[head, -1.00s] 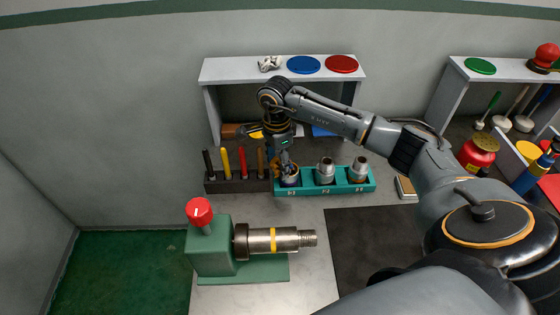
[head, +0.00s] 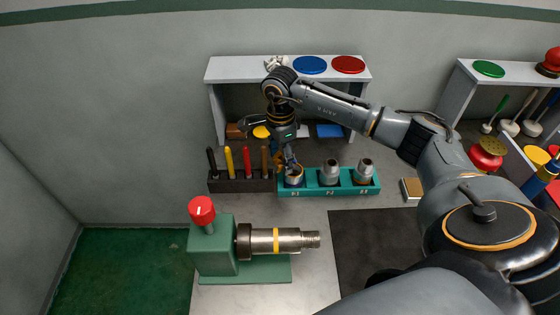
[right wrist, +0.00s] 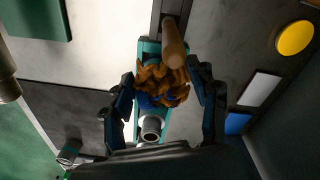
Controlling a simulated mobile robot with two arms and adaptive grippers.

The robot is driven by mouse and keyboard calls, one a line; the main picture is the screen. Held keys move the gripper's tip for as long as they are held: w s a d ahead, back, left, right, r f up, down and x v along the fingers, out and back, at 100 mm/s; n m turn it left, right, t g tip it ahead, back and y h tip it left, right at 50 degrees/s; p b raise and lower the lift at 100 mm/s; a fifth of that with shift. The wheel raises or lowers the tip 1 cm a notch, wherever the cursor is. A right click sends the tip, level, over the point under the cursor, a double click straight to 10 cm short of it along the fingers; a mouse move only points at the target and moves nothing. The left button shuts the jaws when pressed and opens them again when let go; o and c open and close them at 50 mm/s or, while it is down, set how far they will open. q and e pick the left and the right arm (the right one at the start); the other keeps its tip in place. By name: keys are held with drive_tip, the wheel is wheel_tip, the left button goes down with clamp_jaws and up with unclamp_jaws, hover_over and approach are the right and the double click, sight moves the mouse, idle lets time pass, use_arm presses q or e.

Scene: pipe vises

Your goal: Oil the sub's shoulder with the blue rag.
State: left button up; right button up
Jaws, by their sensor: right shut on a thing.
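The sub (head: 285,240), a metal pipe with a yellow band, lies level in the green vise (head: 214,248). Its shoulder is the step before the threaded right end. My right gripper (head: 290,164) points down over the left cup of the teal holder (head: 334,190). In the right wrist view, my right gripper (right wrist: 168,100) is shut on a crumpled orange-brown bundle (right wrist: 160,80) with some blue at its lower edge. I cannot tell whether the bundle is clear of the cup. No plainly blue rag can be made out. My left gripper is not in view.
A dark rack (head: 240,186) with several upright handles stands left of the holder. Behind is a grey shelf (head: 226,70) with a blue disc (head: 310,65) and a red disc (head: 348,64). A dark mat (head: 375,255) lies clear, right of the sub.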

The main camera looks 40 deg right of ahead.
drive_tip(key=r, duration=0.1)
drive_tip(key=r+p, duration=0.1)
drive_tip(key=r, duration=0.1)
drive_tip(key=shift+s+d+r+p, duration=0.25)
drive_tip(key=shift+d+p, duration=0.05)
drive_tip(key=shift+r, duration=0.35)
drive_tip(key=shift+a+r+p, duration=0.1)
drive_tip(key=shift+r+p, duration=0.3)
drive_tip(key=shift+p, duration=0.05)
drive_tip(key=shift+r, duration=0.55)
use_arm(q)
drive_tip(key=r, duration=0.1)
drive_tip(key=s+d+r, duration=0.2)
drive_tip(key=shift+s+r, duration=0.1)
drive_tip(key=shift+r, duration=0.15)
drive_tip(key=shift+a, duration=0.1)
